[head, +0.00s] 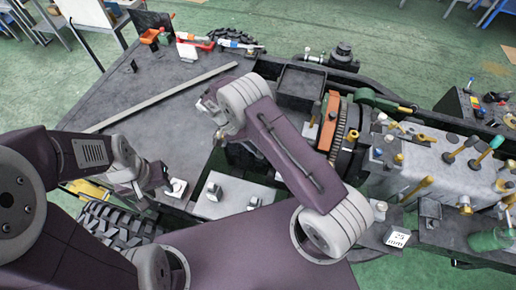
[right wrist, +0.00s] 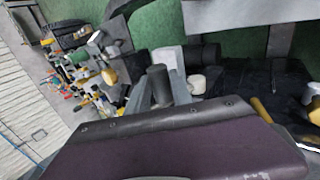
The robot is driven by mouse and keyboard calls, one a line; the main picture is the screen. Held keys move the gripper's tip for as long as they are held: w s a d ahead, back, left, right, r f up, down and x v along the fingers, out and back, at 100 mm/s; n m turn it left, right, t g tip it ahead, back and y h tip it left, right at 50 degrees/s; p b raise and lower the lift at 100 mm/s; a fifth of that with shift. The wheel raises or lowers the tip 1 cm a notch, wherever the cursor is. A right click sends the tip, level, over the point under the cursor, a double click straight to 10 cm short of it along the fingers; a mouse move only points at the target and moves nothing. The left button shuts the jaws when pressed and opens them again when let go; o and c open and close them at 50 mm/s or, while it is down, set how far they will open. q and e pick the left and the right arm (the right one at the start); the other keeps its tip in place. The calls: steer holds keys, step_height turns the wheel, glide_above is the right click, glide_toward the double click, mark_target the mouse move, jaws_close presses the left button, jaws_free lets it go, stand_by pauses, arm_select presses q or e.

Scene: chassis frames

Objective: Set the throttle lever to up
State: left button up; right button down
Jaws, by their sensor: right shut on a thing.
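In the right wrist view, my right gripper (right wrist: 160,94) is shut, with its two grey fingers on either side of a dark grey upright cylinder, which looks like the grip of the throttle lever (right wrist: 157,74). The lever's base and its setting are hidden behind the gripper body. In the head view my right forearm and wrist cover that spot, so the right fingers and the lever cannot be made out there. My left gripper (head: 160,179) hangs at the left over the chassis edge, near a small white block, apart from the lever; its jaw opening is unclear.
A dark flat chassis deck (head: 130,100) carries a long grey bar (head: 165,95) and red-handled tools (head: 195,42). A grey engine block (head: 430,165) with several yellow and green fittings stands at the right, beside an orange block (head: 329,120). A tyre (head: 115,222) lies at the lower left.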

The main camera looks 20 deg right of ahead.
steer(key=c, duration=1.1)
jaws_free()
steer(key=shift+a, duration=0.1)
steer(key=b+v, duration=0.3)
steer(key=v, duration=0.6)
